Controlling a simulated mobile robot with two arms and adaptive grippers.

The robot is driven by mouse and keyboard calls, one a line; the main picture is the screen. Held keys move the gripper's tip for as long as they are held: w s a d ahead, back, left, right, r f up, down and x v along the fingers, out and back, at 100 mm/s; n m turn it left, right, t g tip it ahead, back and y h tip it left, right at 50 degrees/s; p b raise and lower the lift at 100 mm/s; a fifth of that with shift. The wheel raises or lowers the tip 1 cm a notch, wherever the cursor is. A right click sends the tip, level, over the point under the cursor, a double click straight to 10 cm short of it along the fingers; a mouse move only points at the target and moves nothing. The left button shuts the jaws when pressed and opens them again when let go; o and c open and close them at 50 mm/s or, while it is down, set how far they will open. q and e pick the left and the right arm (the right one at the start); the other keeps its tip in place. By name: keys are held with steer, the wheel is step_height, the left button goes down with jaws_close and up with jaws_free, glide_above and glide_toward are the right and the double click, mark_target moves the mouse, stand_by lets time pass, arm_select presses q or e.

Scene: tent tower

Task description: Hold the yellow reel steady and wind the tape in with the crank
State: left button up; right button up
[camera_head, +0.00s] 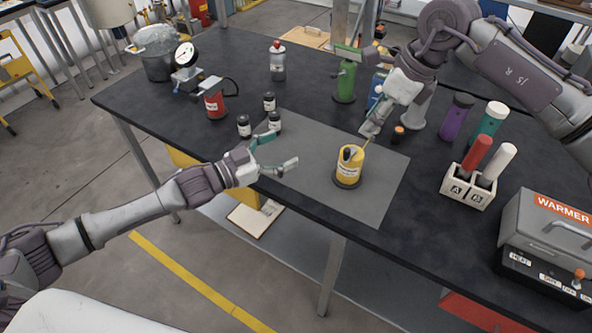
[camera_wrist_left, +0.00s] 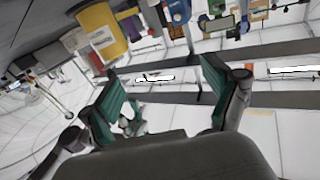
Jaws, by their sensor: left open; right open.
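The yellow reel (camera_head: 349,173) stands upright on the grey mat (camera_head: 320,135), with a pale label on its front and a dark part on top. A thin tan crank (camera_head: 367,145) rises from its right side toward my right gripper. My left gripper (camera_head: 284,149) is open and empty, left of the reel and apart from it. In the left wrist view the reel (camera_wrist_left: 101,32) shows at the upper left, outside the open fingers (camera_wrist_left: 160,85). My right gripper (camera_head: 370,130) is open, above and right of the reel at the crank's upper end; I cannot tell whether they touch. No tape can be made out.
Small dark jars (camera_head: 270,102) stand behind the mat. A white holder (camera_head: 467,190) with a red and a white tube, and a grey warmer box (camera_head: 553,225), are at the right. A green bottle (camera_head: 345,82) stands behind the right gripper.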

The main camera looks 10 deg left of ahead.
arm_select(q)
steer(key=m+g+h, duration=0.1)
steer(key=g+h, duration=0.1)
glide_toward(341, 157)
steer(key=shift+s+a+r, duration=0.3)
steer(key=shift+s+a, duration=0.05)
steer(key=shift+a, duration=0.25)
steer(key=shift+d, duration=0.25)
steer(key=x, duration=1.3)
steer(key=shift+w+d+f, duration=0.1)
steer(key=shift+d+f, duration=0.05)
steer(key=shift+f, duration=0.1)
